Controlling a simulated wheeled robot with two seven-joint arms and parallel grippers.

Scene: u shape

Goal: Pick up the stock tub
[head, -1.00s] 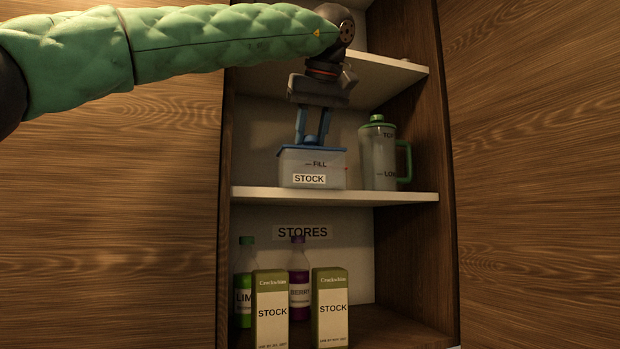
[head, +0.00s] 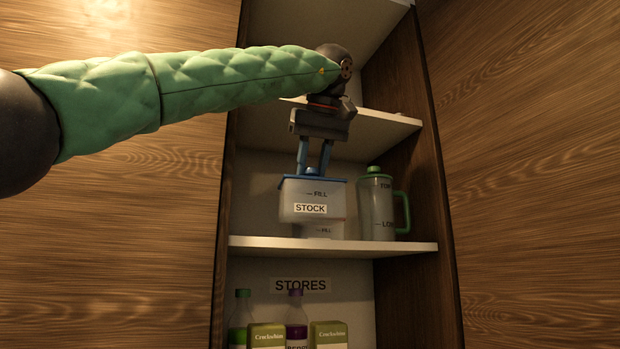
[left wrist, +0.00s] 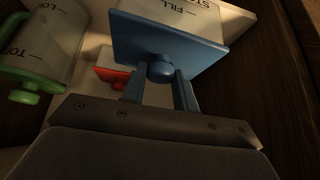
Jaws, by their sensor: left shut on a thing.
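The stock tub (head: 309,207) is a clear box with a blue lid and a "STOCK" label. It is upright, a little above the middle shelf. My left gripper (head: 313,170) comes down from above, shut on the round knob of the lid. In the left wrist view the fingers (left wrist: 160,82) sit on either side of the blue knob, and the tub's blue lid (left wrist: 150,38) fills the upper middle. My right gripper is not in view.
Another clear tub (head: 323,231) stands behind and below; a red lid (left wrist: 113,76) shows there in the wrist view. A green-lidded jug (head: 377,208) stands close on the right. The upper shelf (head: 385,121) is above. Bottles and cartons (head: 267,337) are below.

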